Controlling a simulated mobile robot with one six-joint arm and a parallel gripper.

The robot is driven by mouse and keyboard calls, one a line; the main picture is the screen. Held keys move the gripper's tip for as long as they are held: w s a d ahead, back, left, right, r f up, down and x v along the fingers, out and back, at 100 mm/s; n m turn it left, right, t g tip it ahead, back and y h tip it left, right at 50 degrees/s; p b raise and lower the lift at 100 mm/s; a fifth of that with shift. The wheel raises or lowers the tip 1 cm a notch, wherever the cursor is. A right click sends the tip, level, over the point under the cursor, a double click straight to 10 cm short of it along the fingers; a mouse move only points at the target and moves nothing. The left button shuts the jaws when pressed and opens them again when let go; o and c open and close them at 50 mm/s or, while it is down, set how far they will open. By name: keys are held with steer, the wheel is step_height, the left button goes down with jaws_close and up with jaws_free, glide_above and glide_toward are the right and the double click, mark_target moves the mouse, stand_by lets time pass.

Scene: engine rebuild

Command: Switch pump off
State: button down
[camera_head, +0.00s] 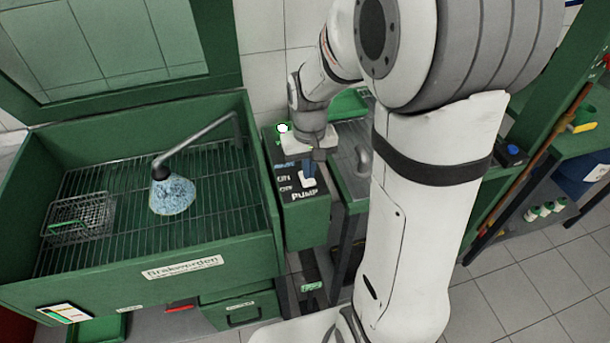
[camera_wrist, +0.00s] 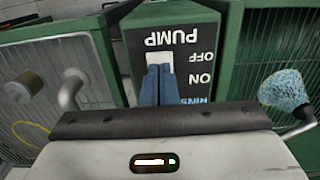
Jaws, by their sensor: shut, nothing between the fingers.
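The pump control box (camera_head: 302,222) is green with a dark top panel marked ON, OFF and PUMP. Its white switch (camera_head: 308,182) shows below my gripper; in the wrist view the switch (camera_wrist: 160,59) is beside the OFF label, just beyond my fingertips. My gripper (camera_head: 309,172) is shut, with its blue fingers together and empty. In the wrist view the fingertips (camera_wrist: 157,70) are at the switch's edge; I cannot tell whether they touch it. The fingers hide part of the panel. A bluish spray (camera_head: 173,195) comes from the nozzle (camera_head: 160,171) in the wash basin.
The green wash basin (camera_head: 225,255) with a wire grate stands left of the box, its lid raised. A wire basket (camera_head: 80,215) sits on the grate. Shelves (camera_head: 560,150) stand farther right.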

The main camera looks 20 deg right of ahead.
mark_target(309, 182)
steer(key=shift+f+b, duration=0.75)
steer(key=shift+f, duration=0.2)
stand_by(0.5)
steer(key=shift+r+p, duration=2.6)
steer(key=shift+r, duration=0.95)
steer(key=s+r+t, duration=0.3)
steer(key=s+r, duration=0.6)
steer(key=s, duration=0.5)
steer(key=shift+s, duration=0.2)
